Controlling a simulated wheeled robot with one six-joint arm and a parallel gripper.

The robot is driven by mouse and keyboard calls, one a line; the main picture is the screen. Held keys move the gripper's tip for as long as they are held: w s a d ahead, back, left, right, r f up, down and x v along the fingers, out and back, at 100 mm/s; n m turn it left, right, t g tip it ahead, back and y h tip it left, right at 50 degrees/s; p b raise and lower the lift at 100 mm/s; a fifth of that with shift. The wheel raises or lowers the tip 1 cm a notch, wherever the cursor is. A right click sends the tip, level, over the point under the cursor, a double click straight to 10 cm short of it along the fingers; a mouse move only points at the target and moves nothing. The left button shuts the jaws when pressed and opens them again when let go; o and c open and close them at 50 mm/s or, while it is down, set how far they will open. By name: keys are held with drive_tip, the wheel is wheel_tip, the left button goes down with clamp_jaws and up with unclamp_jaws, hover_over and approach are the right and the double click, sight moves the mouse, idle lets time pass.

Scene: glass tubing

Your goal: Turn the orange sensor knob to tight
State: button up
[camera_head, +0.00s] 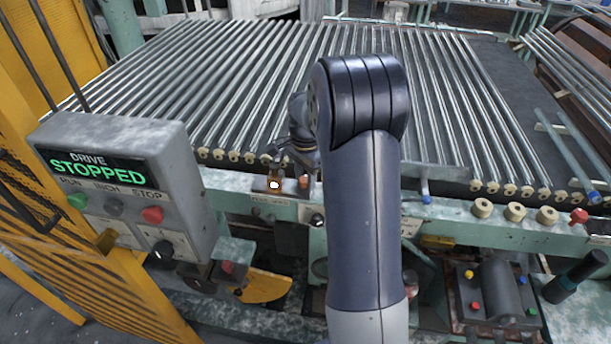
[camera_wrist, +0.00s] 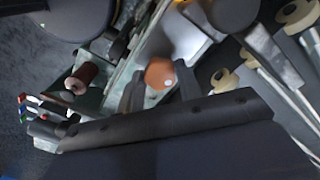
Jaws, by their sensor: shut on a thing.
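The orange sensor knob (camera_wrist: 160,73) shows in the wrist view as a rounded, faceted orange cap with a bright highlight. My gripper (camera_wrist: 159,88) has a dark finger on each side of it and is shut on it. In the head view my gripper (camera_head: 303,168) reaches down to the front rail, left of my arm. There a small orange-brown part (camera_head: 303,183) shows just below the fingers, beside a sensor box with a lit white spot (camera_head: 274,184). Any marks for tight or loose are too small to read.
A grey control box (camera_head: 120,185) at the left reads "DRIVE STOPPED". Rows of glass tubes on rollers (camera_head: 250,80) fill the bed behind the rail. Tan rollers (camera_head: 515,212) and a red knob (camera_head: 579,216) sit at the right. A yellow guard (camera_head: 90,265) stands at the left.

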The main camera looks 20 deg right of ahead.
sight(305, 179)
drive_tip(key=shift+m, duration=0.5)
drive_tip(key=o, duration=1)
wheel_tip(305, 179, up, 11)
drive_tip(key=shift+b, duration=0.3)
drive_tip(key=shift+f, duration=0.1)
wheel_tip(305, 179, down, 11)
drive_tip(key=shift+r+p, duration=0.2)
drive_tip(key=shift+p, duration=0.15)
drive_tip(key=shift+f, duration=0.1)
